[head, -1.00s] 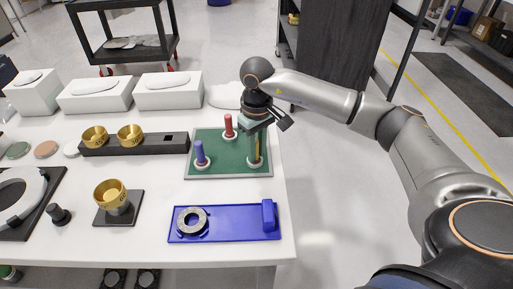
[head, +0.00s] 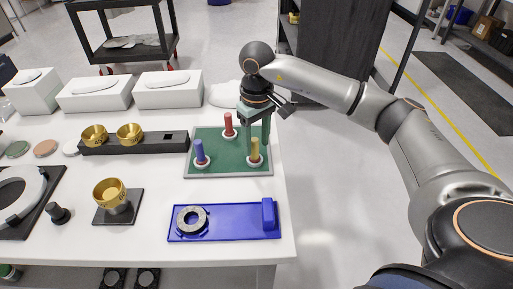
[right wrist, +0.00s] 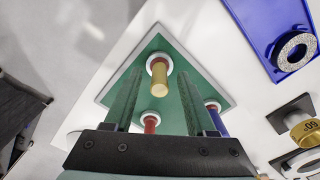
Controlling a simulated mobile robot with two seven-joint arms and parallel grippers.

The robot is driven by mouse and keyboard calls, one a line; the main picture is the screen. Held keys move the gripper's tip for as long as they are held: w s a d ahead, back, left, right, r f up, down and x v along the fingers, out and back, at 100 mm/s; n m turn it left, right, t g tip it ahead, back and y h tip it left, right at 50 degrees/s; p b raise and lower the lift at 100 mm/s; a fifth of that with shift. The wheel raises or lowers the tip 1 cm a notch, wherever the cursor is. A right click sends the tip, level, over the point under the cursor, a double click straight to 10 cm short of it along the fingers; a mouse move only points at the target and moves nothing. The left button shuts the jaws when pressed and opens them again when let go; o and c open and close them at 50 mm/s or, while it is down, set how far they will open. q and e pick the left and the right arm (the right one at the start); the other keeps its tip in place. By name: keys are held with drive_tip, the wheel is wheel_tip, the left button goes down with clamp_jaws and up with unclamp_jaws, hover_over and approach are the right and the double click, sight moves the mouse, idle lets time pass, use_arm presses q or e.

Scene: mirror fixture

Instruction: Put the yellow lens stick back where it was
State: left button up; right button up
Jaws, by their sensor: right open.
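The yellow lens stick (head: 255,149) stands upright in a white round base at the right of the green board (head: 228,166). It also shows in the right wrist view (right wrist: 159,75), between the lines of the two fingers with its top toward the camera. My right gripper (head: 258,141) is over it, pointing down, with its fingers apart on either side. In the right wrist view the fingers (right wrist: 159,84) are open with clear gaps to the stick. A red stick (head: 228,124) and a blue stick (head: 200,152) stand in similar bases on the board. My left gripper is out of view.
A blue tray (head: 222,223) with a metal ring (head: 191,219) lies in front of the board. A black holder with gold cups (head: 134,144) is to the left, and white boxes (head: 168,90) stand behind. The table's right edge is close to the board.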

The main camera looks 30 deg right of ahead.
wheel_tip(320, 180, up, 9)
drive_tip(key=shift+r, duration=0.2)
